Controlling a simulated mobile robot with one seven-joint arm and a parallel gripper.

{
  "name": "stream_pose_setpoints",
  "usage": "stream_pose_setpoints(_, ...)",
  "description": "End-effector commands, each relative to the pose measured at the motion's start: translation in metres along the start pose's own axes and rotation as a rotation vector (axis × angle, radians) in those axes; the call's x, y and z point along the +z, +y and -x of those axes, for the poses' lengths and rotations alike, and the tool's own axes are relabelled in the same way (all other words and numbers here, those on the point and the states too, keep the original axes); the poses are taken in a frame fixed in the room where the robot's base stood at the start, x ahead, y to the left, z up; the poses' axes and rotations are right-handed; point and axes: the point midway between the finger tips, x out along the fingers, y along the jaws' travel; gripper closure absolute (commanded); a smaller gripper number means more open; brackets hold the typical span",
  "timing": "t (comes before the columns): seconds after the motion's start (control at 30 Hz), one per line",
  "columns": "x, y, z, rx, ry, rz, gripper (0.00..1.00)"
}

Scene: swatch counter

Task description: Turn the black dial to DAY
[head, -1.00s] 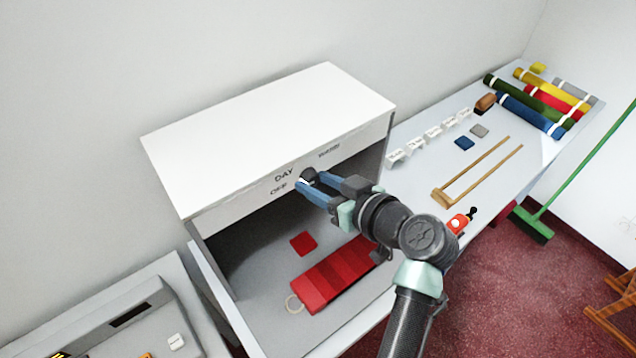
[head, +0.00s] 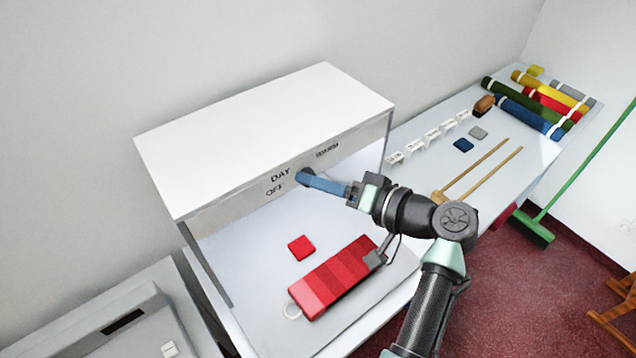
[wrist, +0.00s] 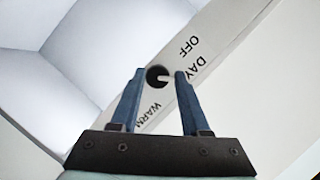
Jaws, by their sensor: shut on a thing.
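The black dial (head: 304,173) is on the front panel of the white light box (head: 265,130), among the labels OFF, DAY and WARM. In the wrist view the dial (wrist: 155,74) is a dark round knob between my two blue fingertips. Its white pointer mark faces the DAY label (wrist: 203,73). My gripper (head: 309,178) is shut on the dial; it also shows in the wrist view (wrist: 160,73). The inside of the box is brightly lit. In the head view my fingers hide part of the dial.
A red swatch (head: 301,247) and a red graded swatch strip (head: 335,278) lie under the box. White label stands (head: 432,136), swatches, wooden sticks and fabric rolls (head: 530,113) are on the counter to the right. A grey device (head: 120,325) stands front left.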

Motion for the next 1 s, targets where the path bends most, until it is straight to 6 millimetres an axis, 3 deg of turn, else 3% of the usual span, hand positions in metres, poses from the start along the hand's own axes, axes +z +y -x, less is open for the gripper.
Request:
stream_pose_setpoints(0.63, 0.0002, 0.0005, 0.0002, -0.021, 0.000, -0.050, 1.00)
stream_pose_setpoints(0.67, 0.0002, 0.0005, 0.0002, -0.021, 0.000, -0.049, 0.52)
stream_pose_setpoints(0.7, 0.0002, 0.0005, 0.0001, -0.021, 0.000, -0.049, 0.45)
stream_pose_setpoints(0.83, 0.0001, 0.0005, 0.0001, -0.021, 0.000, -0.049, 0.24)
stream_pose_setpoints(1.0, 0.0000, 0.0005, 0.0001, -0.020, 0.000, -0.049, 0.24)
